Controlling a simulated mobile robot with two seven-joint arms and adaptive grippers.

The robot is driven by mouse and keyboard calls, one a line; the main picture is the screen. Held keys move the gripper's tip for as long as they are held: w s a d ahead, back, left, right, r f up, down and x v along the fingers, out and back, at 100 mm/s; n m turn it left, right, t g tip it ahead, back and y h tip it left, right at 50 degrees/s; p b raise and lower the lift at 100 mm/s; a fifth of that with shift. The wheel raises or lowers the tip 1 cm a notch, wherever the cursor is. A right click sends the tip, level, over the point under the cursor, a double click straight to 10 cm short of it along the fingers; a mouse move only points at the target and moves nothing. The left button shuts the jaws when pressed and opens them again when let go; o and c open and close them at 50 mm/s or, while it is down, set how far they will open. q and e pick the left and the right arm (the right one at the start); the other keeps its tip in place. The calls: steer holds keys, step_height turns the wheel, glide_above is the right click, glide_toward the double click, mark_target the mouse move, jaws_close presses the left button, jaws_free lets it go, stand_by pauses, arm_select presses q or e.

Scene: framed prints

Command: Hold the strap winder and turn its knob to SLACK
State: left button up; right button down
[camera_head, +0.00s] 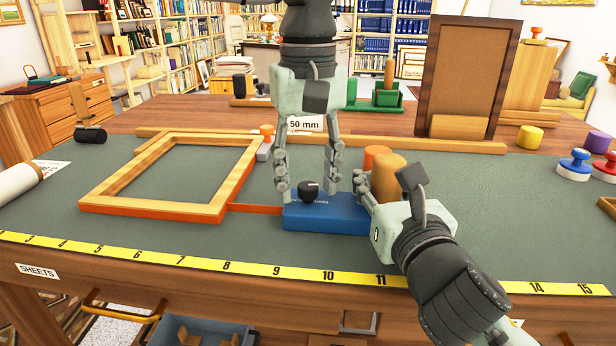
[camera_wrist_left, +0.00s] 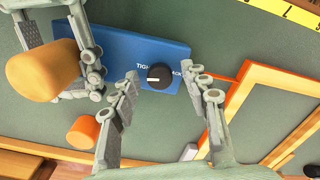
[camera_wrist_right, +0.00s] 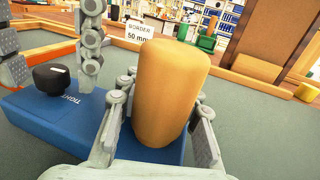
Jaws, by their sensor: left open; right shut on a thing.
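The blue strap winder (camera_head: 338,218) lies on the green mat, with an orange strap running left to the wooden frame (camera_head: 228,200). Its black knob (camera_head: 308,192) has a white pointer mark; in the left wrist view the knob (camera_wrist_left: 160,75) points toward TIGHT, and the SLACK label is partly covered. My left gripper (camera_head: 308,180) points down from above, open, with its fingers on either side of the knob, apart from it. My right gripper (camera_wrist_right: 160,115) is shut on the winder's tan upright grip (camera_wrist_right: 170,85); its far finger is partly hidden in the head view.
An orange cylinder (camera_head: 376,156) and a "50 mm" card (camera_head: 304,124) stand behind the winder. A yellow ruler (camera_head: 280,272) runs along the front edge. A brown framed panel (camera_head: 468,78) stands at the back right. Stamps (camera_head: 574,164) sit far right.

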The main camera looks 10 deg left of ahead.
steer(key=shift+r, duration=0.1)
arm_select(q)
jaws_close()
stand_by(0.3)
